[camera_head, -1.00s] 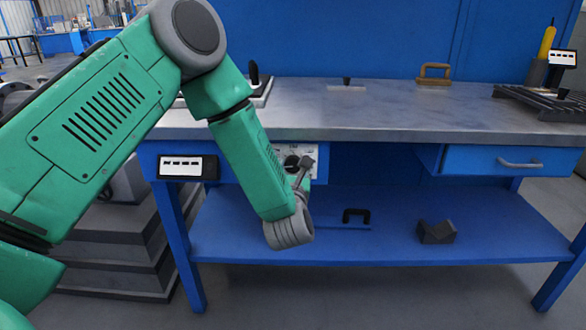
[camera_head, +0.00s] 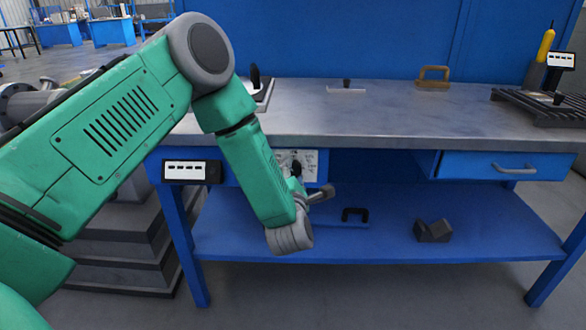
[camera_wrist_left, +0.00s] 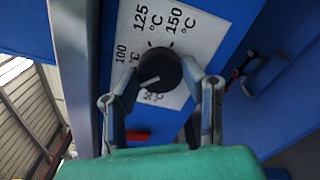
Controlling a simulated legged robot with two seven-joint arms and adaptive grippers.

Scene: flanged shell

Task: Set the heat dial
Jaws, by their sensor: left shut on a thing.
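The heat dial is a round black knob (camera_wrist_left: 158,75) with a white pointer line, on a white plate (camera_wrist_left: 205,38) printed with temperatures. In the left wrist view its line points to the lower left, between the 100 °C mark and a lower, partly hidden mark. My left gripper (camera_wrist_left: 162,72) is shut on the knob, one finger on each side. In the head view the left gripper (camera_head: 305,186) is at the plate (camera_head: 311,162) under the tabletop's front edge, and the forearm hides part of it. My right gripper is not in view.
The workbench top (camera_head: 420,120) overhangs the dial panel. A small display (camera_head: 190,171) hangs to the left, and a drawer (camera_head: 510,165) is to the right. The lower shelf (camera_head: 380,240) holds a dark block (camera_head: 433,231). A brown handle (camera_head: 433,76) stands on top.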

